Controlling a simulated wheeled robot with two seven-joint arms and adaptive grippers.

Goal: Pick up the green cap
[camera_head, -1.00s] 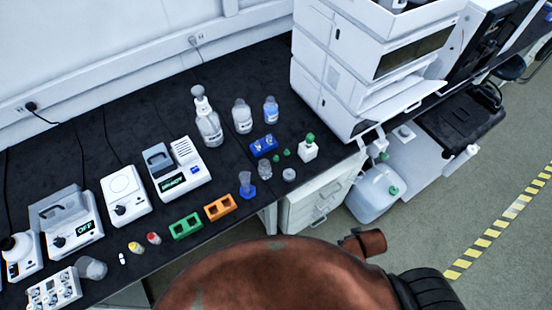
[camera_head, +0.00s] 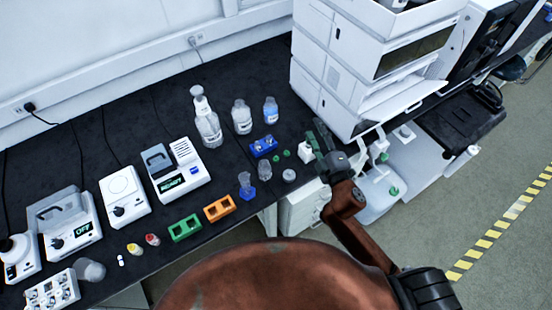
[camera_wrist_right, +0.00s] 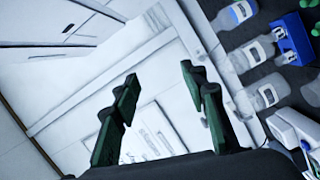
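Two small green caps lie on the black bench, one nearer the front (camera_head: 276,158) and one just right of it (camera_head: 287,153). A white square bottle (camera_head: 305,152) stands to their right; my right gripper hides its top, where a green cap showed earlier. My right gripper (camera_head: 319,137) is above the bench's right end, right of the small caps. In the right wrist view (camera_wrist_right: 158,84) its fingers are apart with nothing between them. My left gripper is not in view.
A blue rack (camera_head: 264,146), a small jar (camera_head: 289,175) and a clear vial (camera_head: 265,171) surround the small caps. Tall bottles (camera_head: 242,117) stand behind. The white instrument stack (camera_head: 345,75) rises close behind my right gripper.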

